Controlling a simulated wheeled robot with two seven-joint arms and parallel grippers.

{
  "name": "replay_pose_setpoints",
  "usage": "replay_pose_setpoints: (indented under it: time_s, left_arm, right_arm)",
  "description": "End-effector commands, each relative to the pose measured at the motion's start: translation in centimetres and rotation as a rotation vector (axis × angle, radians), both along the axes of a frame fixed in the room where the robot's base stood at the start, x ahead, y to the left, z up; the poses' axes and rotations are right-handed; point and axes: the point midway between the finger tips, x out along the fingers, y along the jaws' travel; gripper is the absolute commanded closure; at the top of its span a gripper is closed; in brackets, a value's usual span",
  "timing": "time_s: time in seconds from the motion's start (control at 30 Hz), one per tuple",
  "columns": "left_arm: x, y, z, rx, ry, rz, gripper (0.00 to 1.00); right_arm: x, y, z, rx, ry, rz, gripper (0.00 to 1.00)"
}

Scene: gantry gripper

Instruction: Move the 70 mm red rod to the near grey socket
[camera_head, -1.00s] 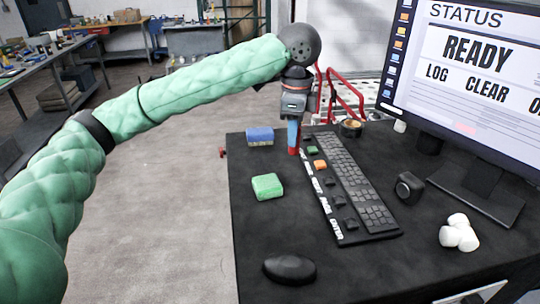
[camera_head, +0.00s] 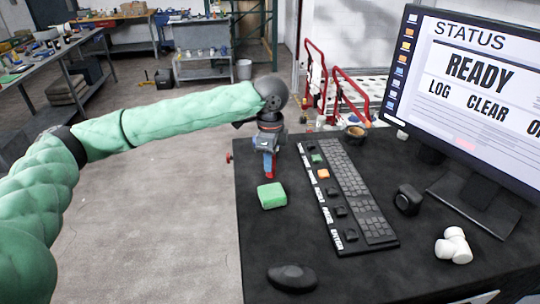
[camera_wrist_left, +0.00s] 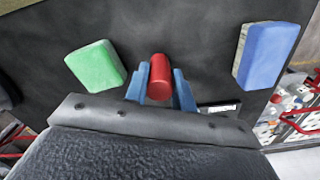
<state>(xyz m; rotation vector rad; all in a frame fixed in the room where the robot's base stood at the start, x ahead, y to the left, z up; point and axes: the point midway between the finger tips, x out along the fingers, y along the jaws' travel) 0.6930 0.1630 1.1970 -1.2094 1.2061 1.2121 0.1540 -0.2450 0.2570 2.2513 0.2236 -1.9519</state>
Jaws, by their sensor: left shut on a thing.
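My left gripper (camera_head: 269,161) has blue fingers and is above the far left part of the black desk, left of the keyboard. It is shut on the red rod (camera_head: 268,172), which points down below the fingers. In the left wrist view the round red rod (camera_wrist_left: 159,75) sits between the two blue fingers. I cannot tell whether its lower end touches the desk. I cannot make out a grey socket in either view. My right gripper is not in view.
A green block (camera_head: 271,196) lies near the gripper. A blue block (camera_wrist_left: 268,55) shows in the left wrist view. The keyboard (camera_head: 345,190), monitor (camera_head: 475,85), mouse (camera_head: 292,278), black device (camera_head: 408,200) and white pieces (camera_head: 454,246) occupy the desk. Its front middle is clear.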

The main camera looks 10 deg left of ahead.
Motion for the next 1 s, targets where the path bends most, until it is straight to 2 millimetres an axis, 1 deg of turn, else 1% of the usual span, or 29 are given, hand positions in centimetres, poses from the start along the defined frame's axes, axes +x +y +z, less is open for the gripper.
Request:
replay_pose_setpoints:
  time_s: [0.1,0.43,0.47,0.5,0.57,0.87,1.0]
  left_arm:
    - [-0.01,0.02,-0.41,0.001,0.000,0.000,0.95]
    - [-0.01,-0.02,-0.61,0.000,0.000,0.000,0.95]
    - [0.00,-0.02,-0.63,0.000,-0.001,0.000,0.71]
    - [0.00,-0.02,-0.63,0.000,-0.001,0.000,0.63]
    - [0.00,-0.02,-0.62,0.000,-0.001,0.000,0.53]
    - [0.00,-0.03,-0.56,0.000,-0.001,0.000,0.53]
    - [0.03,-0.07,0.07,-0.001,-0.002,0.000,0.53]
  right_arm:
    - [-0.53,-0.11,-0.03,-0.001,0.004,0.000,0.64]
    - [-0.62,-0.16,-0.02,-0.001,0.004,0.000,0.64]
    - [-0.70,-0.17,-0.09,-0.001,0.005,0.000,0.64]
    - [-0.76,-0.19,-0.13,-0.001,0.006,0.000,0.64]
    - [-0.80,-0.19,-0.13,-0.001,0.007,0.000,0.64]
    - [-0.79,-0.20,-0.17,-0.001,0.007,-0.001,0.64]
    - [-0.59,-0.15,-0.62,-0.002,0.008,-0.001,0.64]
